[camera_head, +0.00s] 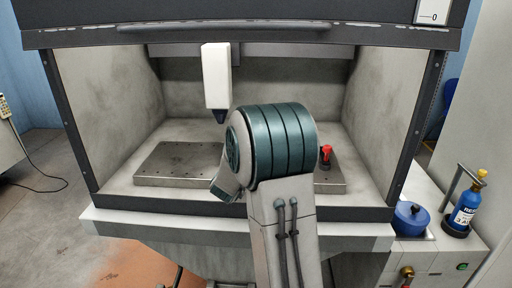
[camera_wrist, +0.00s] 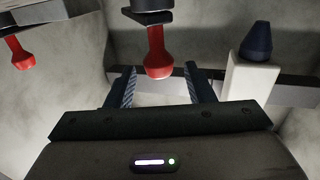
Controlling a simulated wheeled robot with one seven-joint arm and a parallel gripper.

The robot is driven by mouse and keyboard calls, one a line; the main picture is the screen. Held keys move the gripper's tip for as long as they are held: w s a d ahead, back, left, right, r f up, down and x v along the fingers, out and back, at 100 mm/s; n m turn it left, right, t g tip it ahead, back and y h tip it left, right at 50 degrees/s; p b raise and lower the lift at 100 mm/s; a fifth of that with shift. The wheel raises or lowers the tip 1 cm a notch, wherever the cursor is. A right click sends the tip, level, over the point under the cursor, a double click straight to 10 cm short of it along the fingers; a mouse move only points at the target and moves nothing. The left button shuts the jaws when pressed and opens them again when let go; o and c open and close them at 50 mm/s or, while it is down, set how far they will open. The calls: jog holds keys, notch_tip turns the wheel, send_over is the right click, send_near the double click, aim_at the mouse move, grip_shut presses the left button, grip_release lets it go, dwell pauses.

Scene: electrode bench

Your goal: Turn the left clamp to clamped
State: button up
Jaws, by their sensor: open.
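Two clamps with red handles show. The left clamp's red handle (camera_wrist: 156,48) hangs down from its dark mount in the middle of the wrist view, which looks inverted. My gripper (camera_wrist: 160,72) is open, with one finger on each side of the handle's end in the picture. I see no contact, and the depth between them is hard to tell. The right clamp (camera_wrist: 20,52) shows at the upper left there. In the head view the right clamp (camera_head: 326,156) stands red on the plate; my arm hides the left clamp and my gripper.
A white column with a dark tip (camera_head: 217,78) hangs close to my arm; it also shows in the wrist view (camera_wrist: 249,79). A metal plate with holes (camera_head: 178,165) lies on the cabinet floor. Cabinet walls enclose both sides. A blue bottle (camera_head: 464,212) and blue pot (camera_head: 411,217) stand outside right.

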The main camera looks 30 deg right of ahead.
jog(key=b+v, duration=0.1)
jog(key=v, duration=1)
jog(key=shift+s, duration=0.15)
jog(key=shift+a, duration=0.1)
